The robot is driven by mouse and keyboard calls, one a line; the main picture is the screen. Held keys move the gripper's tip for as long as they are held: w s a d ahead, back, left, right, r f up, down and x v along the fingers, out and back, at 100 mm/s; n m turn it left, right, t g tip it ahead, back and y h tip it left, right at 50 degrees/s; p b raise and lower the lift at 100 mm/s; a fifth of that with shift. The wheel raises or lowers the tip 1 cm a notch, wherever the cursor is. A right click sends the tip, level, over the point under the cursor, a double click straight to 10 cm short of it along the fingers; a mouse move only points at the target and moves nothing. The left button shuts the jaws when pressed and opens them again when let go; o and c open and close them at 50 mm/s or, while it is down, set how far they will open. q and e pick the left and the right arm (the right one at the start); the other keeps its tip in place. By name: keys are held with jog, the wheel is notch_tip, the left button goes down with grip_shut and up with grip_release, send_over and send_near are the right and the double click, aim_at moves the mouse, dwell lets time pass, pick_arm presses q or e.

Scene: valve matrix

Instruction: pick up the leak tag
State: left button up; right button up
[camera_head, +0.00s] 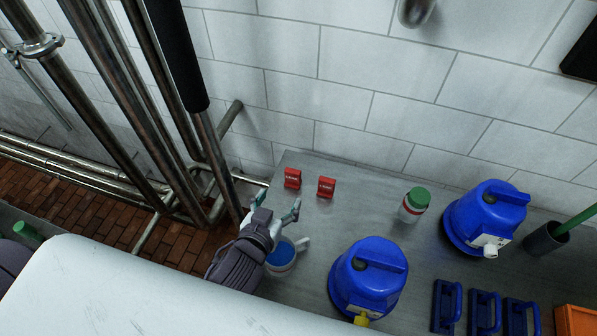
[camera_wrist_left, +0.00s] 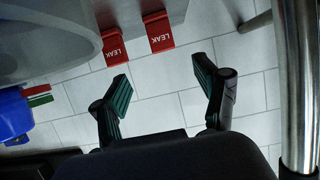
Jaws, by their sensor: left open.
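Two red leak tags stand on the grey metal table near the wall: a left one (camera_head: 292,178) and a right one (camera_head: 326,187). Both show in the left wrist view, one lettered LEAK (camera_wrist_left: 113,46) and another beside it (camera_wrist_left: 158,32). My left gripper (camera_head: 277,204) is open and empty, on the near side of the tags and close to the left one. In the left wrist view its spread fingers (camera_wrist_left: 161,77) are apart from both tags. My right gripper is not in view.
A white mug with blue inside (camera_head: 282,258) stands right beside my left gripper. A green-capped jar (camera_head: 413,205), two blue canisters (camera_head: 368,277) (camera_head: 485,218) and several blue handled pieces (camera_head: 447,304) are farther right. Steel pipes (camera_head: 105,95) rise at left.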

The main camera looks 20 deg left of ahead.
aim_at(292, 173)
pick_arm(q)
jog(key=p+x, duration=0.1)
jog(key=x, duration=0.5)
jog(key=shift+w, duration=0.35)
jog(key=shift+w+a+f, duration=0.1)
jog(key=shift+w, duration=0.15)
jog(key=shift+w+p, duration=0.4)
jog(key=shift+w, duration=0.2)
jog(key=p+x, duration=0.1)
jog(key=x, duration=0.2)
jog(key=shift+w+a+f, duration=0.1)
jog(key=shift+w, duration=0.15)
jog(key=shift+w+f, duration=0.2)
jog(key=shift+w, duration=0.1)
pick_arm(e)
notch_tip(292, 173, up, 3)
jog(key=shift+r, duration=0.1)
pick_arm(q)
jog(key=shift+s, duration=0.1)
jog(key=shift+c, duration=0.3)
jog(key=c, duration=1)
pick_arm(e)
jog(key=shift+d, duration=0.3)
